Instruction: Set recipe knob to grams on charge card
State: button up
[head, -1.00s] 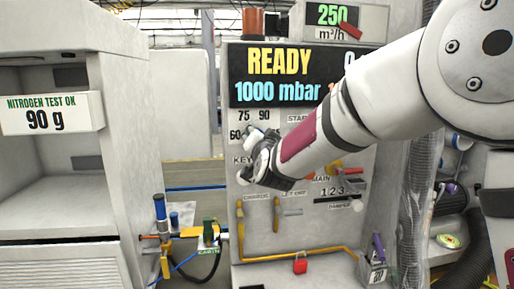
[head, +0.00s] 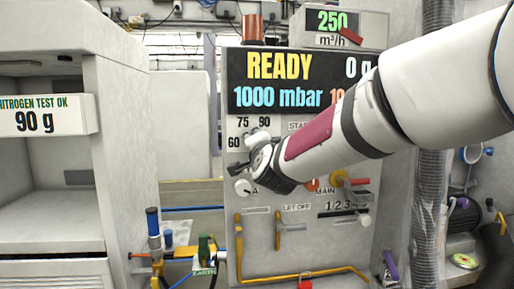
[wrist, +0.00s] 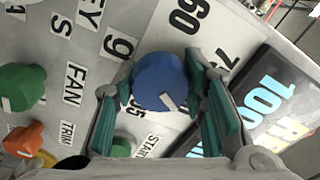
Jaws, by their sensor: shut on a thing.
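The blue recipe knob (wrist: 157,80), with a white pointer line, sits between the green finger pads of my gripper (wrist: 160,85) in the wrist view. The gripper is shut on it. The pointer faces lower right in that view, between the 75 and the partly covered 105. A finger hides the label between them. In the head view my gripper (head: 256,152) is at the dial, below the 75 and 90 labels (head: 254,122), and hides the knob. The charge card (head: 42,116) at the left reads "NITROGEN TEST OK 90 g".
A READY display (head: 280,68) is above the dial, showing 0 g and 1000 mbar. A pale knob (head: 243,187) lies just below my gripper. A green knob (wrist: 22,87) and orange knob (wrist: 22,140) are nearby. Yellow valve levers (head: 277,232) stand lower down.

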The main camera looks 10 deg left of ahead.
jog(key=o, duration=1.2)
jog(key=shift+s, duration=0.1)
jog(key=v, duration=1.2)
